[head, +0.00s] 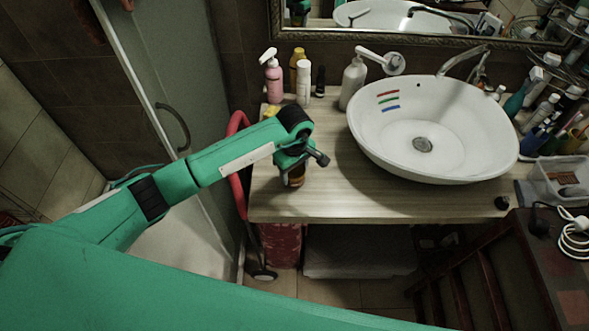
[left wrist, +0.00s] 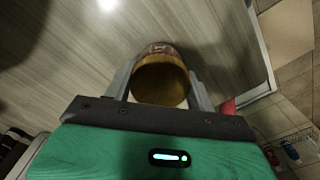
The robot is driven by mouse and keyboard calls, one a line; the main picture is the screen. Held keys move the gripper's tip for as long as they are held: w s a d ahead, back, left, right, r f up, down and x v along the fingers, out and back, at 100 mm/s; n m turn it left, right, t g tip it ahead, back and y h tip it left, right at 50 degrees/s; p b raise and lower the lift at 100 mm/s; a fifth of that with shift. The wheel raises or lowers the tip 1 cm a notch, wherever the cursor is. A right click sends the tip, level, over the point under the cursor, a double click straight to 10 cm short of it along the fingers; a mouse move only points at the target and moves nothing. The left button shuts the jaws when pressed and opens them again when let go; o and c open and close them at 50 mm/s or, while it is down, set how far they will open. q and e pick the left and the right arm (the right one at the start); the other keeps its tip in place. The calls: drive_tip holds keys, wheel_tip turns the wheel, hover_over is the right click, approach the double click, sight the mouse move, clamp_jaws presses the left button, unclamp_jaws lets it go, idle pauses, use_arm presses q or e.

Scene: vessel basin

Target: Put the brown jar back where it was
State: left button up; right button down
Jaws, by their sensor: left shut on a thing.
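The brown jar (head: 296,180) shows in the head view below my left gripper (head: 291,163), at the left part of the wooden counter (head: 335,205). My arm and gripper hide its upper part. In the left wrist view the jar (left wrist: 161,78) sits between the two fingers of my left gripper (left wrist: 162,88), which is shut on it. I cannot tell whether the jar touches the counter. My right gripper is in neither view.
A white oval basin (head: 480,160) stands on the counter to the right. A pink bottle (head: 274,82), a white bottle (head: 304,84) and a pump bottle (head: 351,84) stand along the back. The counter between the jar and the basin is clear.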

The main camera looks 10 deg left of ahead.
use_arm(q)
drive_tip(key=shift+f, duration=0.2)
drive_tip(key=o, duration=1.1)
drive_tip(key=shift+c, duration=0.2)
drive_tip(key=shift+r, duration=0.1)
drive_tip(key=shift+r, duration=0.5)
wheel_tip(320, 180, up, 11)
drive_tip(key=b, duration=0.4)
drive_tip(key=shift+r, duration=0.15)
